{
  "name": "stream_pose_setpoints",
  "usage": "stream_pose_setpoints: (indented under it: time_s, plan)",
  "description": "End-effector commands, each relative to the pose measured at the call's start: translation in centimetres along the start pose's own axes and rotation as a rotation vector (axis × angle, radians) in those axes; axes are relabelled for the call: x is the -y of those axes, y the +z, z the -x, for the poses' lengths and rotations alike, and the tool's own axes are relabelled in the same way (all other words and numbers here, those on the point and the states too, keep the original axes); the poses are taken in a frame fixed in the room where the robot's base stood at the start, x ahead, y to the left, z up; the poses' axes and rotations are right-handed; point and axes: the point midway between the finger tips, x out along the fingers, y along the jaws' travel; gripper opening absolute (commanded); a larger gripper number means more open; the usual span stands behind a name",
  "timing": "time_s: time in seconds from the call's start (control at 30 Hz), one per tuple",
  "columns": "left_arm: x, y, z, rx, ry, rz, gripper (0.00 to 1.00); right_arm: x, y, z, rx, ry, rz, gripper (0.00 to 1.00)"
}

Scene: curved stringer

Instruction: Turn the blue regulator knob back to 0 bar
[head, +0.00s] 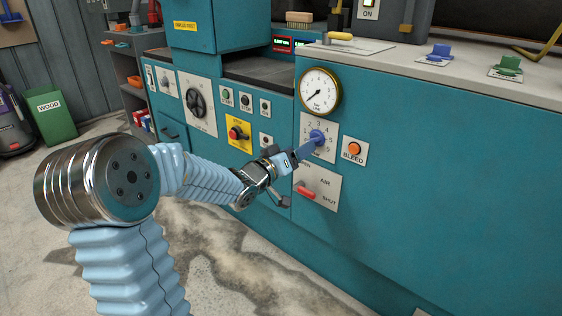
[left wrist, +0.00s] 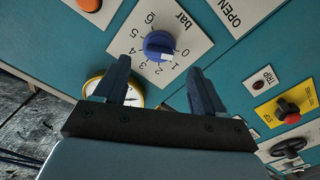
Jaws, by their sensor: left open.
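The blue regulator knob (head: 317,137) sits on a white dial plate on the teal panel. In the left wrist view the knob (left wrist: 157,43) has a white mark that points at about 1 on the 0-to-6 bar scale. My left gripper (head: 300,152) is at the knob's front left in the head view. In the left wrist view its open fingers (left wrist: 158,68) are spread wide, with the knob just beyond the gap between their tips. My right gripper is not in view.
A brass-rimmed gauge (head: 320,91) is above the knob. An orange bleed button (head: 354,149) is to its right and a red air lever (head: 306,192) below. A red stop button (head: 235,133) on yellow is to the left. The panel's right side is bare.

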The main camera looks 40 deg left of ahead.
Motion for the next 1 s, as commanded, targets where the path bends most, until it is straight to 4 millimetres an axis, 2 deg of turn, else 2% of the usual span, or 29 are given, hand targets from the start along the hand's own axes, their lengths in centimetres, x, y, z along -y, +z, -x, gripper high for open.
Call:
stream_pose_setpoints:
  time_s: [0.03, 0.2, 0.4, 1.0]
  plan:
    - [0.0, -0.1, 1.4, -0.002, -0.002, -0.002, 0.70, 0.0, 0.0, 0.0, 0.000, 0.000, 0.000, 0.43]
    - [0.0, 0.0, 5.2, 0.000, -0.002, -0.001, 0.70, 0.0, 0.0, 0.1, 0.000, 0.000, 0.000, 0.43]
    - [0.0, 0.0, 7.6, 0.001, 0.000, -0.001, 0.70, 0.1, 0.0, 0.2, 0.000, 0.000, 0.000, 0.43]
    - [0.0, 0.1, 8.0, 0.001, 0.000, 0.000, 0.70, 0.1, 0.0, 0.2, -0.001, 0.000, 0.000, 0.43]
